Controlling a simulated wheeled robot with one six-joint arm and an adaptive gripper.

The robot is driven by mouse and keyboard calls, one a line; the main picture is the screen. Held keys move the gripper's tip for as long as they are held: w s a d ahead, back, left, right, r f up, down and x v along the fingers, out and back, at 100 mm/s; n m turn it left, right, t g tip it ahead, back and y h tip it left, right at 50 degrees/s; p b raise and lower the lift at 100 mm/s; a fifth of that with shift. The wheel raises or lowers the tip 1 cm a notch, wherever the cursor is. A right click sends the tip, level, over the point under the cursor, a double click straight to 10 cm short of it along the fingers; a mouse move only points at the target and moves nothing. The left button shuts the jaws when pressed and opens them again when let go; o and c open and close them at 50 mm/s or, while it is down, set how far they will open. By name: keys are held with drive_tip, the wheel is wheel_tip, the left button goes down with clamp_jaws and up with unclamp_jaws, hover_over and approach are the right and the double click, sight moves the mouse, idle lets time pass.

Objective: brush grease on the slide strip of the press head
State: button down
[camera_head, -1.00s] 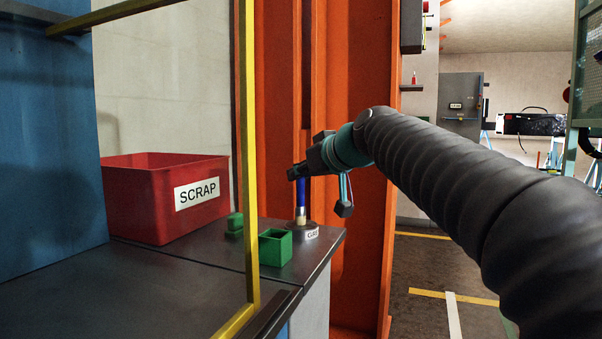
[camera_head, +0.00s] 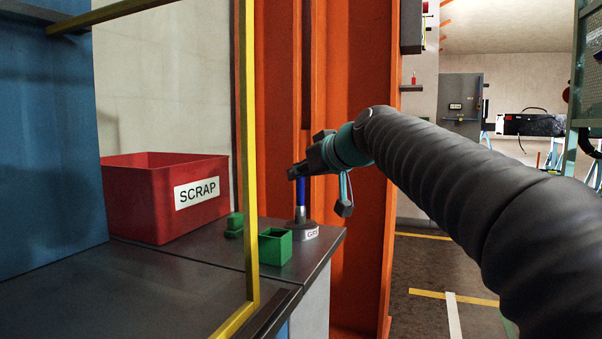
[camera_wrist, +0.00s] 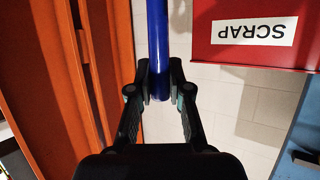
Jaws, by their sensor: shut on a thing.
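A blue-handled brush (camera_head: 301,192) stands upright in the head view. My gripper (camera_head: 296,172) is shut on its handle, and the wrist view shows the fingers on both sides of the blue handle (camera_wrist: 158,40). The brush's lower end is inside a small grey pot (camera_head: 299,228) with a white label at the bench corner. Its bristles are hidden by the pot. Behind stands an orange frame (camera_head: 350,70) with a dark vertical strip (camera_head: 306,60). I cannot tell whether this is the slide strip.
A red SCRAP bin (camera_head: 135,205) and two small green pieces, one an open box (camera_head: 275,248), stand on the dark bench (camera_head: 160,290). A yellow post (camera_head: 250,150) rises in front. The floor right of the bench is clear.

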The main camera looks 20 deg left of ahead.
drive_tip(key=shift+f, duration=0.1)
idle(0.5)
drive_tip(key=shift+r+p, duration=2.5)
drive_tip(key=shift+r, duration=1.05)
drive_tip(key=shift+f, duration=0.15)
